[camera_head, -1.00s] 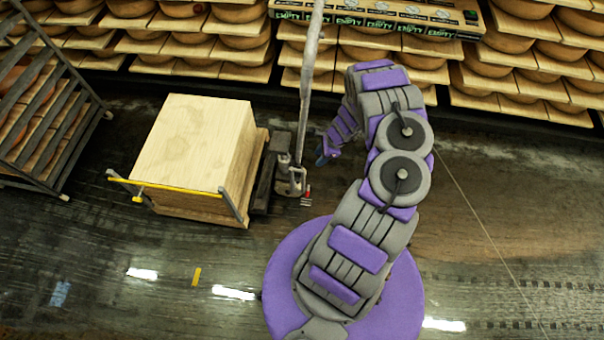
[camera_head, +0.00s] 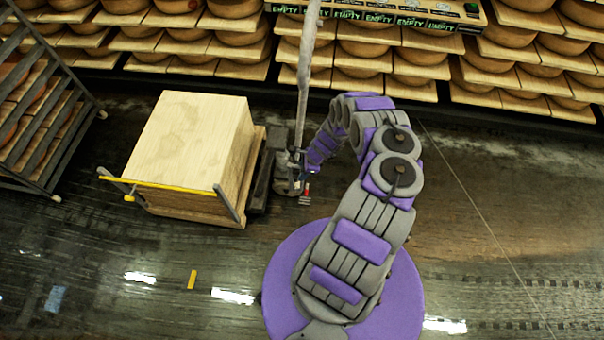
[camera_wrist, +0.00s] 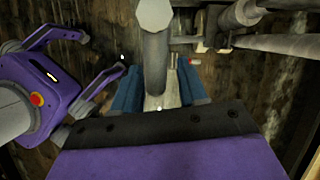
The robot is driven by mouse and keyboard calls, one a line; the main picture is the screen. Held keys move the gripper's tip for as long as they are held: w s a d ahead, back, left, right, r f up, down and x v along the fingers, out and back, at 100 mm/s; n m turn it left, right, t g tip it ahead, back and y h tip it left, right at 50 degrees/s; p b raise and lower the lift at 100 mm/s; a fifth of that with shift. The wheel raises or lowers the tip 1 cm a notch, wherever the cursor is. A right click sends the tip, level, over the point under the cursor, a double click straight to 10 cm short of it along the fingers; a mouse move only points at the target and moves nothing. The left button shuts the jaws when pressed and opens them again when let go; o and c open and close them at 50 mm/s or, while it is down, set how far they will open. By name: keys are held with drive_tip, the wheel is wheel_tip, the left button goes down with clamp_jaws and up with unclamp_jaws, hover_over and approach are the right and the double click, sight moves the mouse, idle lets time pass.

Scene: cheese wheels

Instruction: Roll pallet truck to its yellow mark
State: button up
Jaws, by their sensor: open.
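The pallet truck (camera_head: 262,185) stands left of my base with a large wooden crate (camera_head: 185,135) on it. Its long grey handle (camera_head: 304,75) rises upright from its right end. A small yellow mark (camera_head: 192,279) lies on the dark floor, below the crate in the head view. My gripper (camera_head: 303,172) is at the lower part of the handle; its fingers are hard to make out there. In the wrist view my gripper (camera_wrist: 158,90) is open, with a blue finger on each side of a grey bar (camera_wrist: 155,65). Contact cannot be told.
A yellow bar (camera_head: 170,184) runs along the crate's near side. A slatted rack (camera_head: 45,125) stands at the left. Shelves of cheese wheels (camera_head: 360,75) line the back. The wet floor around the yellow mark and at the right is clear.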

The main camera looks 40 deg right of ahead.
drive_tip(key=shift+w+a+f, duration=0.1)
drive_tip(key=shift+a+f, duration=0.05)
drive_tip(key=shift+f, duration=0.25)
clamp_jaws()
idle(0.4)
